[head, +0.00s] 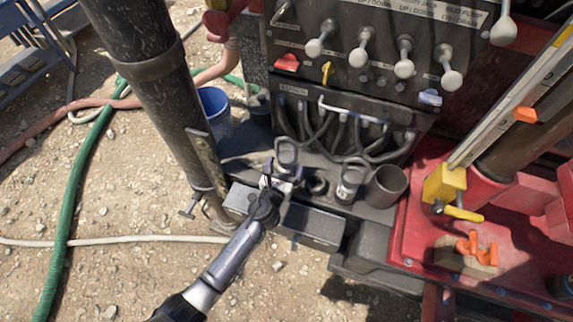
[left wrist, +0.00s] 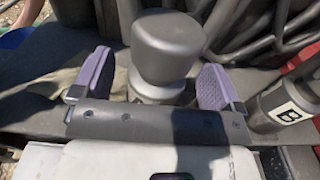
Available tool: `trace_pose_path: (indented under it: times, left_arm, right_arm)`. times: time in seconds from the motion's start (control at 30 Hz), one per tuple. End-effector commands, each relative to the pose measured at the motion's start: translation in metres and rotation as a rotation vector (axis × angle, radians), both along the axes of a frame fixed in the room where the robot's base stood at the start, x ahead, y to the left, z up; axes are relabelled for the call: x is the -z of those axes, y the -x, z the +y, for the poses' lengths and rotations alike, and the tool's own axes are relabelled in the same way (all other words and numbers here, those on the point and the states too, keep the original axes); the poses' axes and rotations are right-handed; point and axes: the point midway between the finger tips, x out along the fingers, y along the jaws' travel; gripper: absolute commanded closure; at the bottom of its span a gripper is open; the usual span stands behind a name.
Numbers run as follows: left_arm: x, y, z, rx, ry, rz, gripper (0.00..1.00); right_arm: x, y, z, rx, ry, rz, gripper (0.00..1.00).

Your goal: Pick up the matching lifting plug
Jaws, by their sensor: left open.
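A grey lifting plug (head: 286,150) with a thick rounded head stands upright on the dark ledge below the control panel. In the left wrist view this plug (left wrist: 167,45) rises between the two purple finger pads of my open left gripper (left wrist: 157,80); whether a pad touches it I cannot tell. The gripper also shows in the head view (head: 280,181), at the near side of the plug. A second grey plug (head: 350,180) stands to the right; its side bears a letter B in the left wrist view (left wrist: 284,108). Any mark on the first plug is hidden. My right gripper is out of view.
An empty round socket (head: 317,185) lies between the plugs. A dark open cup (head: 386,186) stands right of them. The panel with levers (head: 362,56) and hanging cables (head: 340,130) is behind. A thick dark post (head: 160,95) stands left, near a blue bucket (head: 215,108).

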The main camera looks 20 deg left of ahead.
Motion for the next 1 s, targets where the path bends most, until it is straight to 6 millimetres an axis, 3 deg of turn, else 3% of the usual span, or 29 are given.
trace_pose_path:
  times: [0.13, 0.43, 1.0]
  left_arm:
    - [0.0015, -0.013, 0.001, -0.002, 0.0, 0.0, 0.08]
    - [0.0015, -0.0156, 0.001, -0.001, 0.0, 0.001, 0.08]
    - [0.0015, -0.0154, 0.0009, -0.001, 0.0, 0.001, 0.62]
  right_arm:
    - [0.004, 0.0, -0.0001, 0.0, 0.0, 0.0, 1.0]
    - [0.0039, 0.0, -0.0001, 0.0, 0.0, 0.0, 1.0]
    - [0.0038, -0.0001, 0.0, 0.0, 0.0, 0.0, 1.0]
